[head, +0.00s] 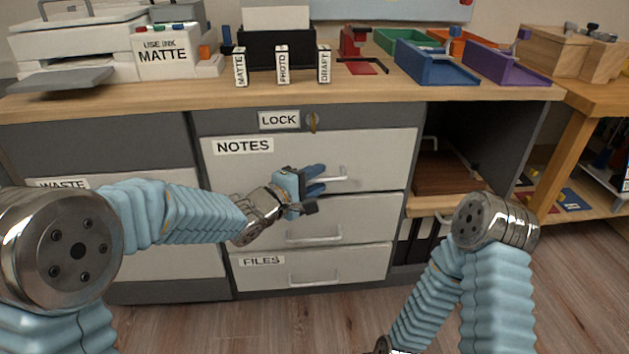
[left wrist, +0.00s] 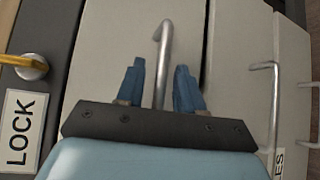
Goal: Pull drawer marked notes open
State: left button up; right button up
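The drawer marked NOTES (head: 225,165) is the wide top drawer of the grey cabinet. Its front looks flush and no inside shows. Its metal bar handle (head: 340,181) is partly hidden by my left gripper (head: 318,179). In the left wrist view, my left gripper (left wrist: 160,67) is open, with its two blue fingers on either side of the handle (left wrist: 165,32). Gaps show between the bar and both fingers. My right forearm runs down to the bottom edge of the head view, and its gripper is out of frame.
A key (head: 312,121) sits in the lock beside the LOCK label (head: 279,120). Below are another drawer and the FILES drawer (head: 275,268). The WASTE front (head: 170,250) is at left, and an open shelf (head: 440,175) is at right. Trays and a printer stand on top.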

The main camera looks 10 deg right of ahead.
pick_arm(q)
grip_shut()
jog(key=shift+s, duration=0.1)
